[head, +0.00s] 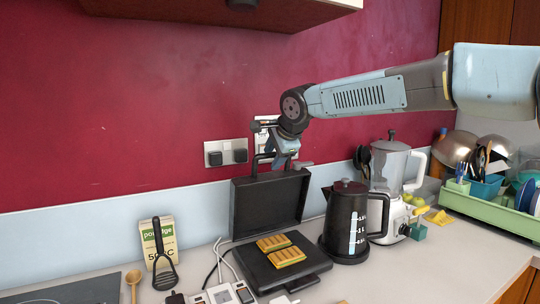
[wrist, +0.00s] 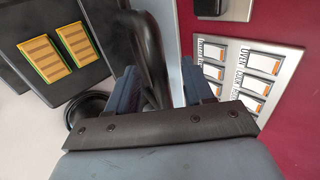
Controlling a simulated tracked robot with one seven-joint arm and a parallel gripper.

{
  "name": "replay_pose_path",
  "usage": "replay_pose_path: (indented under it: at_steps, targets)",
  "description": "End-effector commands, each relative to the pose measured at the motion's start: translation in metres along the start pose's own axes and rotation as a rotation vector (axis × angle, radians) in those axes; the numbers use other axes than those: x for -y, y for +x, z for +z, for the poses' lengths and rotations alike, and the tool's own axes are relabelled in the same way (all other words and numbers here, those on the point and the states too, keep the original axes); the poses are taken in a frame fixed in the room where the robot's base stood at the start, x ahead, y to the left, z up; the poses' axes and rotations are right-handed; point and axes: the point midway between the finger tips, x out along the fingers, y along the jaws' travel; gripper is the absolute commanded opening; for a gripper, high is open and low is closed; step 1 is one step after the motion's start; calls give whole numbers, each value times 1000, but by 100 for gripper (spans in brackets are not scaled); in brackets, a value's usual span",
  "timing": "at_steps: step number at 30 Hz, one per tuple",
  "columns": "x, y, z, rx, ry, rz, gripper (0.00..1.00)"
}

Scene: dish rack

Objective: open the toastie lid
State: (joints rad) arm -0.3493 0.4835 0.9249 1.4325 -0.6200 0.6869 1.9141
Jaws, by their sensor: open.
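The black toastie maker has its lid (head: 268,204) standing upright at the back of its base (head: 317,262). Two grilled toasties (head: 287,257) lie on the base, and they also show in the wrist view (wrist: 77,44). My gripper (head: 277,161) is at the top edge of the raised lid, by its handle (head: 257,163). In the wrist view my gripper (wrist: 160,90) is open, with the dark handle (wrist: 149,45) between its blue fingers, nearer the left one. Whether a finger touches the handle is unclear.
A black kettle (head: 346,225) stands close to the right of the toastie maker, with a blender (head: 390,168) behind it. Wall sockets (head: 226,153) and a switch panel (wrist: 240,72) are close behind my gripper. A porridge box (head: 158,240) and spatula stand left. A cupboard hangs overhead.

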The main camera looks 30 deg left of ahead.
Motion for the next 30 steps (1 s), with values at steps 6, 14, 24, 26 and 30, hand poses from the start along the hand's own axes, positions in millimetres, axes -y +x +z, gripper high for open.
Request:
replay_pose_path:
  at_steps: [6,14,24,26,30]
  targets:
    - [0,-1,-1,-1,1,0,52]
    - [0,-8,-2,-2,0,0,52]
    - [0,-19,-1,-2,0,0,52]
    - [0,-20,-1,-2,0,0,52]
    - [0,-20,-1,-1,0,0,52]
